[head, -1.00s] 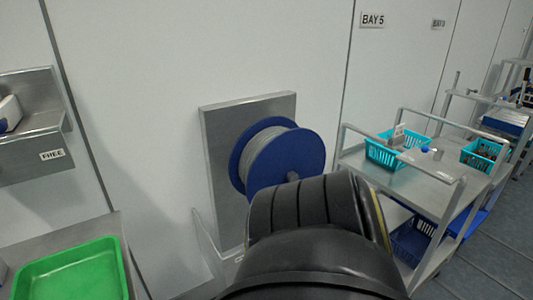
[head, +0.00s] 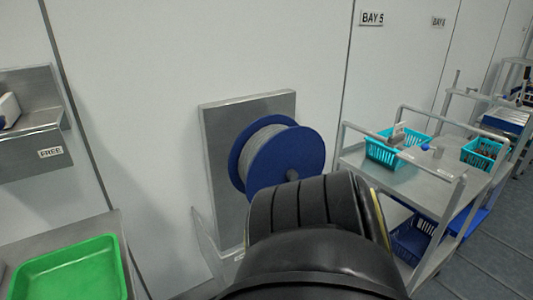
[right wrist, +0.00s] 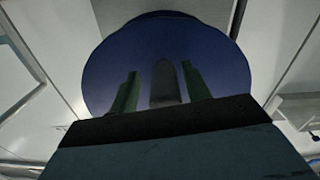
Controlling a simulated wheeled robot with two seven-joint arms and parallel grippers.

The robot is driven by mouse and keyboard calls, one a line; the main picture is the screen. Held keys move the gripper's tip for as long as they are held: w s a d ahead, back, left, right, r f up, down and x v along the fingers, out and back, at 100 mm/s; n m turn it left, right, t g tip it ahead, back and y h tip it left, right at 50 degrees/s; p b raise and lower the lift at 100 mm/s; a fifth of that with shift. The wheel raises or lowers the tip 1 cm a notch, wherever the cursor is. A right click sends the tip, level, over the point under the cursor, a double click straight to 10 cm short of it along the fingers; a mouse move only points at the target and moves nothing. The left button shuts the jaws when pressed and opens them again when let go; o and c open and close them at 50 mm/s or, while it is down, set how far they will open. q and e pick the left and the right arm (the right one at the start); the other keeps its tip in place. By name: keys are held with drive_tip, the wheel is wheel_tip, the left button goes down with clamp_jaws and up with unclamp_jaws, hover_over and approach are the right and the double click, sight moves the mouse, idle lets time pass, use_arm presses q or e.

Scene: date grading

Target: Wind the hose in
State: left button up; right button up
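The hose reel (head: 285,160) has blue flanges and pale grey hose wound on its drum. It is mounted on a grey metal wall plate (head: 222,150). A short grey crank handle (head: 292,175) sticks out of its front flange, low down. In the right wrist view the blue flange (right wrist: 215,60) fills the middle, with the grey handle (right wrist: 165,85) in front of it. My right gripper (right wrist: 160,85) has its two green fingers either side of the handle, with narrow gaps visible. In the head view my dark arm hides this gripper. My left gripper is out of view.
A metal cart (head: 430,178) with turquoise baskets (head: 382,153) stands at the right. A green tray (head: 118,262) lies on a metal bench at the lower left. A metal wall shelf (head: 40,120) marked FREE is at the left. Open floor (head: 490,265) shows at the lower right.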

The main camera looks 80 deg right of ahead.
drive_tip(key=shift+w, duration=0.1)
drive_tip(key=shift+a, duration=0.2)
drive_tip(key=p+v, duration=0.4)
drive_tip(key=v, duration=0.9)
drive_tip(key=shift+s, duration=0.2)
